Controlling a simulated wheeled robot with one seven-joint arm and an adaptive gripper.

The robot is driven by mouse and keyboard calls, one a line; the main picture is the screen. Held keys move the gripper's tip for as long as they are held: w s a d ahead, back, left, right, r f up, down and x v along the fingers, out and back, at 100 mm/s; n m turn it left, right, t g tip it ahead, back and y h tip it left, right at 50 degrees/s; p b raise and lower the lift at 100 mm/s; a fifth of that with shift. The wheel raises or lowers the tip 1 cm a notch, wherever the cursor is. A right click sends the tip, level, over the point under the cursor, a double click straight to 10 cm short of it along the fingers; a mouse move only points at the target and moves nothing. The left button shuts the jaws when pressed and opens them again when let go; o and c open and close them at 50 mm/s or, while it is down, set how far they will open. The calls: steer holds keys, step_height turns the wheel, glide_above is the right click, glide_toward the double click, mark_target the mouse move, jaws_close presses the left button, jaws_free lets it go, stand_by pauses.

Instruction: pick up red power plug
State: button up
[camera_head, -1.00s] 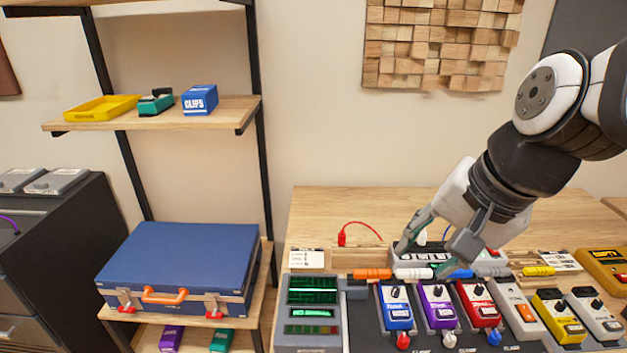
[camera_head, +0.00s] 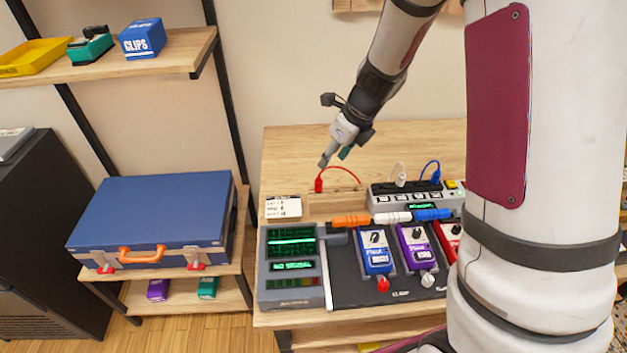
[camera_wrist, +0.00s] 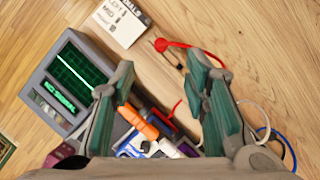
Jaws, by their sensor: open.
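The red power plug (camera_head: 319,185) is at the back of the wooden desk, left of the power strip (camera_head: 385,200). Its thin red cable arcs up and to the right. My gripper (camera_head: 333,158) is above the plug, fingers pointing down, open and empty. In the wrist view the red plug (camera_wrist: 161,45) lies just beyond the open green-padded fingertips (camera_wrist: 160,66), roughly midway between them across the picture. The fingers look apart from it. A white plug (camera_head: 400,178) and a blue plug (camera_head: 436,177) are at the power strip.
A small white card (camera_head: 284,207) lies in front of the red plug. The grey monitor unit (camera_head: 288,290) and several pedals, such as the blue one (camera_head: 376,255), fill the front desk. Bare desk (camera_head: 300,148) is behind the plug. A shelf with a blue case (camera_head: 150,215) stands left.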

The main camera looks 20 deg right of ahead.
mark_target(319, 178)
steer(key=x, duration=1.2)
steer(key=shift+s+d+f+b, duration=0.1)
steer(key=shift+d+f+b, duration=0.1)
steer(key=shift+f+b, duration=0.1)
steer(key=shift+r, duration=0.1)
jaws_close()
